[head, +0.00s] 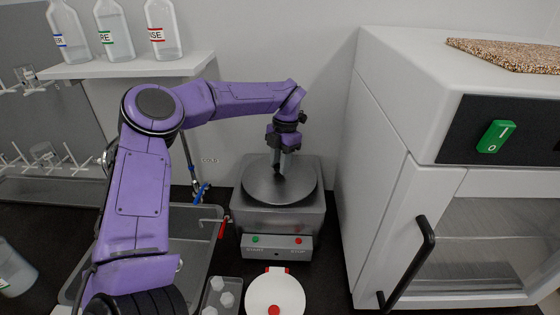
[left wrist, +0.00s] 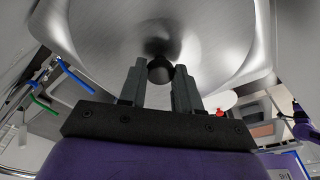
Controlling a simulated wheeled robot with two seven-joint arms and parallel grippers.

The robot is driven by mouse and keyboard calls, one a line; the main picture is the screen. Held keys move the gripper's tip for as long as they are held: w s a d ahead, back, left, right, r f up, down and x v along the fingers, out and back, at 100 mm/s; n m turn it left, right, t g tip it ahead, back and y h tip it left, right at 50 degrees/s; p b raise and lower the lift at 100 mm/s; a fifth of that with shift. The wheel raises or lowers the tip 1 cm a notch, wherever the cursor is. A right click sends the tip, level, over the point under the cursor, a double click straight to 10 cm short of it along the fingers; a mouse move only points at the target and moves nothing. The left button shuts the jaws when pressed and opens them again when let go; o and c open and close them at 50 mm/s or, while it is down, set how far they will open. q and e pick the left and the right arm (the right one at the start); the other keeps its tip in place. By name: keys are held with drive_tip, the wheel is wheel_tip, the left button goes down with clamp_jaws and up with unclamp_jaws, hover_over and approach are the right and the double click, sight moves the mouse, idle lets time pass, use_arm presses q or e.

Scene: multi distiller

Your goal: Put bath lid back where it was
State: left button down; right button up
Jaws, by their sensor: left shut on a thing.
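The bath lid (head: 258,188), a round brushed-metal disc with a black knob (left wrist: 160,69), is at the top of the grey metal bath (head: 318,208). I cannot tell whether it rests fully on the bath or hangs slightly above it. My left gripper (head: 280,165) points down at the lid's middle. In the left wrist view its two fingers (left wrist: 158,78) are on either side of the knob, shut on it. The lid (left wrist: 220,50) fills much of that view. My right gripper is not in view.
A white cabinet (head: 385,190) with a black handle stands close on the right. A white round device (head: 262,295) and a small tray (head: 208,300) are in front. A bottle shelf (head: 130,66) is upper left.

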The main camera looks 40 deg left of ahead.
use_arm(q)
drive_tip(key=c, duration=0.8)
unclamp_jaws()
drive_tip(key=shift+s, duration=0.1)
drive_tip(key=shift+r, duration=0.3)
drive_tip(key=r, duration=0.4)
drive_tip(key=w+r, duration=0.1)
drive_tip(key=r, duration=0.3)
drive_tip(key=w+r, duration=0.1)
drive_tip(key=r, duration=0.3)
drive_tip(key=shift+d+r+b, duration=0.1)
drive_tip(key=shift+r+b, duration=0.15)
drive_tip(key=shift+b, duration=0.05)
